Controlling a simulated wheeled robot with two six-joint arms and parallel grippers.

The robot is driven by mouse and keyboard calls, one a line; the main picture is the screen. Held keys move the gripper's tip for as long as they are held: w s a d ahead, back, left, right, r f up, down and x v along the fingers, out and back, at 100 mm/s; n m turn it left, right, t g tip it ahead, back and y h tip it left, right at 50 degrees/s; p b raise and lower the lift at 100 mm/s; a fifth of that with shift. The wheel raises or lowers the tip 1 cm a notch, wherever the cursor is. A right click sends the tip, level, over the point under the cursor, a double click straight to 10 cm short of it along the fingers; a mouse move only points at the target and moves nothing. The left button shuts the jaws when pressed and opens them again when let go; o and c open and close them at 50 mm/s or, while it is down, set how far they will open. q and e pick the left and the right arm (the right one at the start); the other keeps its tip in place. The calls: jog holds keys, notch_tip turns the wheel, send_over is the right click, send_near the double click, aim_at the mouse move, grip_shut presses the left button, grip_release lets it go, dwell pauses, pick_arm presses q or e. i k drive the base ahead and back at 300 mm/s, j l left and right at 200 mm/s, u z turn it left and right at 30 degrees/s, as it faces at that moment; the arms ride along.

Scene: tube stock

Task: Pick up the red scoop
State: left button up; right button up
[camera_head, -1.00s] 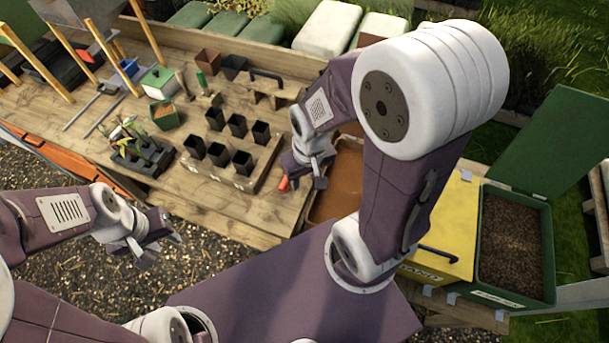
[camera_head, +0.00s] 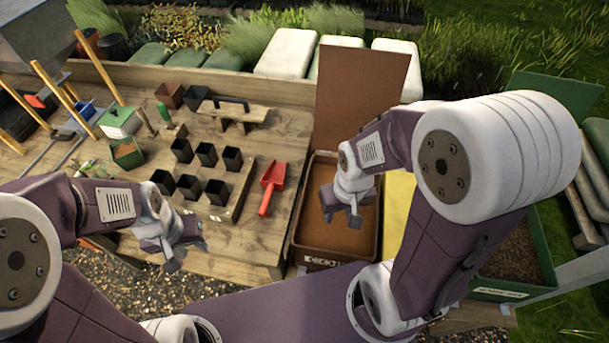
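The red scoop (camera_head: 272,187) lies on the wooden bench, right of the wooden pot tray, with its handle toward me. My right gripper (camera_head: 342,214) hangs above the brown bin of soil (camera_head: 325,250), right of the scoop and apart from it. Its fingers look spread with nothing between them. My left gripper (camera_head: 172,254) is near the bench's front edge, left of and nearer than the scoop. It looks empty, but its finger gap is not clear.
The wooden tray (camera_head: 232,207) holds several black pots. The brown bin's lid (camera_head: 361,95) stands upright at the back. A yellow bin (camera_head: 396,210) and a green bin stand further right.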

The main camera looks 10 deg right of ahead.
aim_at(273, 179)
jog(key=z, duration=0.15)
jog(key=j+z, duration=0.25)
jog(key=j, duration=0.15)
jog(key=k+j+z, duration=0.1)
jog(key=j+z, duration=0.2)
jog(key=k+j+z, duration=0.25)
jog(key=j, duration=0.25)
jog(key=j+z, duration=0.25)
jog(key=j, duration=0.15)
jog(key=k+j+z, duration=0.25)
jog(key=i+j, duration=0.05)
